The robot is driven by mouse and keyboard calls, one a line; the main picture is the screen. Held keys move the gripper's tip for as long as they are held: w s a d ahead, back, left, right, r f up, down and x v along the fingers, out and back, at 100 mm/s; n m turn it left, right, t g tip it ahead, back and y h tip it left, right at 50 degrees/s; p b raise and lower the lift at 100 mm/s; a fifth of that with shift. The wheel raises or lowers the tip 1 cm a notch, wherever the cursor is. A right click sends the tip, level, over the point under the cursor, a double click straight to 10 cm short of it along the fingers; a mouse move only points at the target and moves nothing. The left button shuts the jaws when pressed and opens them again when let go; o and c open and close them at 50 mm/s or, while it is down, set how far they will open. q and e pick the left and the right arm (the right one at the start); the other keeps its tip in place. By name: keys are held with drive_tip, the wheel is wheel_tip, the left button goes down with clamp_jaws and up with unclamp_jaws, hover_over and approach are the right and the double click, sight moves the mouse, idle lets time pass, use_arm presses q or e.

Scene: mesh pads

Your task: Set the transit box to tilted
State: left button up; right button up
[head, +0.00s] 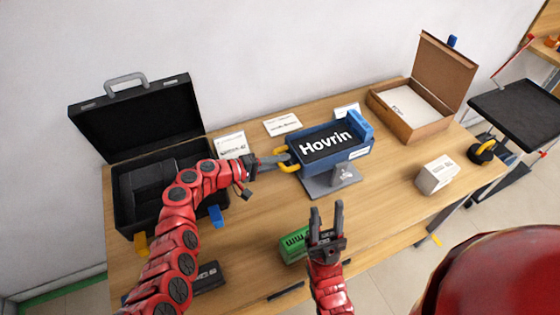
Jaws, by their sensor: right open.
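A blue box with a black panel lettered "Hovrin" (326,145) sits on a grey stand (332,182) in the middle of the table. It is the likely transit box. A yellow handle (289,166) sticks out from its left side. My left gripper (284,160) is at this handle, with its fingertips touching or very close to it; whether they are closed around it I cannot tell. My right gripper (325,213) is open and empty, pointing up in front of the stand, apart from the box.
An open black case (125,125) stands at the left. An open brown box (405,130) stands at the back right. A white carton (437,174) and a yellow-and-black item (484,148) lie right. A green box (293,248) lies by my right gripper.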

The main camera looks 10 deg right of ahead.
use_arm(q)
clamp_jaws()
idle(1.1)
